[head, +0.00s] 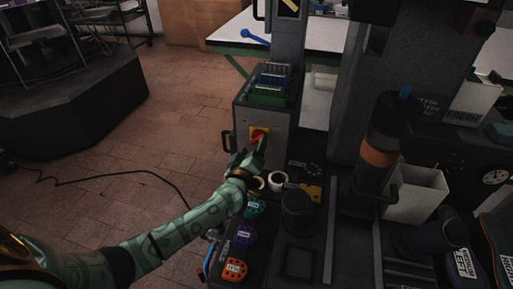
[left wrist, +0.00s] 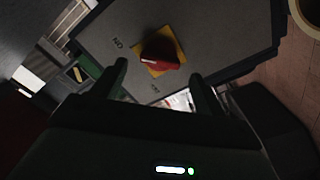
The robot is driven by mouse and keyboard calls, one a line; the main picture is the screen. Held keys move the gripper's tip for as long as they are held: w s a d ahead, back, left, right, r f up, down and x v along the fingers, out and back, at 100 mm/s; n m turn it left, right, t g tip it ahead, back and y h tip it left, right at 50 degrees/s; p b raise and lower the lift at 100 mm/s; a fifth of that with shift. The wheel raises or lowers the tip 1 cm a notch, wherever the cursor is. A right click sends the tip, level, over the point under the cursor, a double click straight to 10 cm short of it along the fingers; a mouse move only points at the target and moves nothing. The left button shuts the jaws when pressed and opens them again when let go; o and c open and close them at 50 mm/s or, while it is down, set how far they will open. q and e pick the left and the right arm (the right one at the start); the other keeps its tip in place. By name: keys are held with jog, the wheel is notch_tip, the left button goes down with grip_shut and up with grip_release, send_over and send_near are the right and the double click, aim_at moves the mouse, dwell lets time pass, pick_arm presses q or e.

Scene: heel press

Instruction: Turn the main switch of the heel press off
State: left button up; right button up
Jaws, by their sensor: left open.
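The main switch (head: 259,135) is a red rotary knob on a yellow square plate, on the grey front of a dark cabinet (head: 266,107). It also shows in the left wrist view (left wrist: 160,54), with an "ON" label beside the plate and another small label nearer the fingers. My left gripper (head: 254,150) is just in front of the switch, below and slightly left of it. In the left wrist view its two fingers (left wrist: 158,84) are apart, with nothing between them, pointing at the switch plate. The knob's lower part is close to the fingers in the head view. My right gripper is not seen.
Coloured pieces, teal (head: 255,207), purple (head: 241,236) and orange (head: 234,271), lie along the bench's left edge. A white ring (head: 277,181) and a dark cylinder (head: 297,206) stand near my left gripper. A black cable (head: 130,173) lies on the brick floor.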

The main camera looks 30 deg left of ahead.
aim_at(258, 139)
pick_arm(q)
jog(key=shift+b+x, duration=0.3)
jog(key=shift+x, duration=0.75)
jog(key=shift+w+a, duration=0.1)
jog(key=shift+w, duration=0.15)
jog(key=shift+r, duration=0.1)
jog(key=c, duration=1)
